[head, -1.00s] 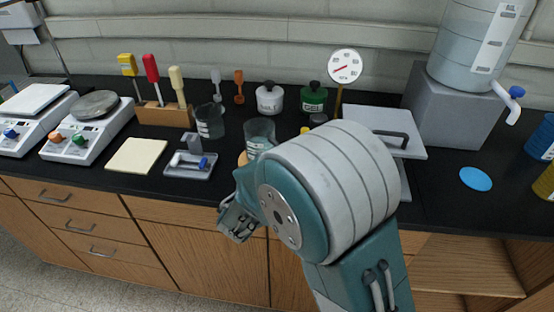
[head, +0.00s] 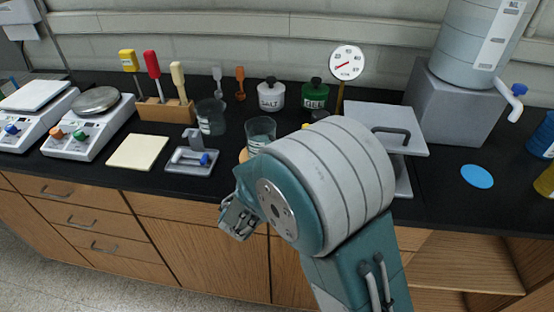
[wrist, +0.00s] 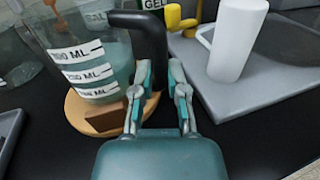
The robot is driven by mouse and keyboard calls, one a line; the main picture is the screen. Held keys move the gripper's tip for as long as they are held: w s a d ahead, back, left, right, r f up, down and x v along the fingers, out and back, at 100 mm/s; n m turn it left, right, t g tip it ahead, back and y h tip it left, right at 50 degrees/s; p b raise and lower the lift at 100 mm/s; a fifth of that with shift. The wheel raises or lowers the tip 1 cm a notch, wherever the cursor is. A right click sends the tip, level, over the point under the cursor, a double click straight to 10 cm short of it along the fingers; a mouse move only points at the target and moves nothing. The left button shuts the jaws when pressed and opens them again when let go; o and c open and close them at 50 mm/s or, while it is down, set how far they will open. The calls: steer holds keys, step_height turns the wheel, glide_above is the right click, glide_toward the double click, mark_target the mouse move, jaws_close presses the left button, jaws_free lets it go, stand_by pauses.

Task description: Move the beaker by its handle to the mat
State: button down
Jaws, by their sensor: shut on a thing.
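The clear beaker (wrist: 90,55) has white volume labels, bluish liquid and a black handle (wrist: 150,42). It is upright over a round wooden coaster (wrist: 88,118); I cannot tell whether its base is touching. My gripper (wrist: 162,72) is shut on the handle, one finger on each side. In the head view the beaker (head: 260,135) shows just beyond my arm, which hides the handle and fingertips. A flat blue round mat (head: 476,176) lies on the black counter at the right, apart from the beaker.
A grey press-like stand with a raised plate (head: 385,128) stands between the beaker and the blue mat. A second beaker (head: 211,117), a small grey tray (head: 192,160) and a cream pad (head: 138,151) are to the left. Jars (head: 270,95) stand behind. Counter around the mat is clear.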

steer(key=shift+f, duration=0.1)
steer(key=c, duration=0.6)
jaws_free()
steer(key=v, duration=1.2)
steer(key=s+d+r+m+g+h, duration=0.25)
steer(key=d+m+g, duration=0.45)
steer(key=d, duration=0.4)
steer(key=s+d+r+m+g+h, duration=0.1)
steer(key=s+d+r+m+g, duration=0.15)
steer(key=d+m+g, duration=0.5)
steer(key=s+d+r+m+t+y, duration=0.1)
steer(key=s+m+y, duration=0.2)
steer(key=m, duration=0.2)
steer(key=s+d+r+m+t+y, duration=0.1)
steer(key=s+d+r+m+y, duration=0.1)
steer(key=m, duration=0.4)
steer(key=s+d+r+m+t+y, duration=0.1)
steer(key=s+r+m+y, duration=0.1)
steer(key=s+m+y, duration=0.3)
steer(key=shift+d+m, duration=0.3)
steer(key=shift+m, duration=0.15)
